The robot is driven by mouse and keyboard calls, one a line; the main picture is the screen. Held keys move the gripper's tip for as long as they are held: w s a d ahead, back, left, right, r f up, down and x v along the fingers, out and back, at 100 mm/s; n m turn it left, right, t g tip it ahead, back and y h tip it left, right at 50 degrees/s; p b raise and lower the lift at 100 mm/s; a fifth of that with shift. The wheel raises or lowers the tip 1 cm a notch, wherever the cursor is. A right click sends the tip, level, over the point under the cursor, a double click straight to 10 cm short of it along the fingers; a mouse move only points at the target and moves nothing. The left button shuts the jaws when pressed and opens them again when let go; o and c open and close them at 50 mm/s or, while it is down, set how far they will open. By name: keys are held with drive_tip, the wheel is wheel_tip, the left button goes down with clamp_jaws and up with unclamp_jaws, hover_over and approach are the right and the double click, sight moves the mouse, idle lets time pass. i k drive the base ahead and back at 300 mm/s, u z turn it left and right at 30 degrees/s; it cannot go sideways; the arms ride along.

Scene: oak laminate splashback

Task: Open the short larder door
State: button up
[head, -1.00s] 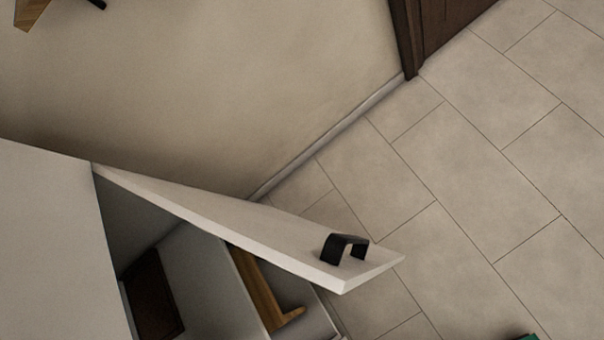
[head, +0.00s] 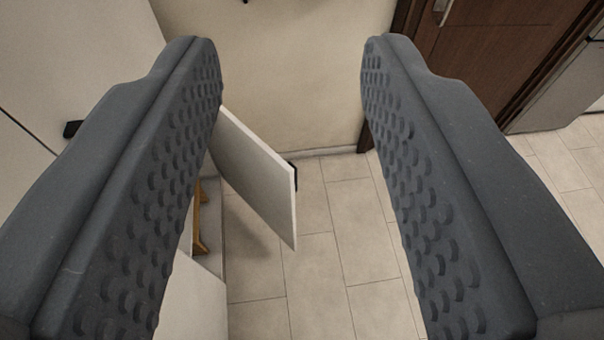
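The short larder door (head: 255,170) is a white panel standing ajar, swung out from the cabinet over the tiled floor. Its dark handle (head: 291,168) shows only as a small black piece past the door's edge. My gripper (head: 285,45) is open, with its two dark grey textured fingers wide apart and nothing between them at the tips. The door appears beyond the fingers, and the left finger hides its hinge side. I cannot tell how far the fingers are from it.
White cabinet fronts (head: 60,60) fill the left, with a black handle (head: 72,129). A wooden piece (head: 200,220) shows in the cabinet opening. A beige wall (head: 290,80) is behind, and a brown door (head: 500,50) is at upper right. The tiled floor (head: 340,240) looks clear.

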sight(268, 183)
drive_tip(key=z, duration=0.35)
drive_tip(key=i, duration=1.15)
drive_tip(key=u, duration=0.05)
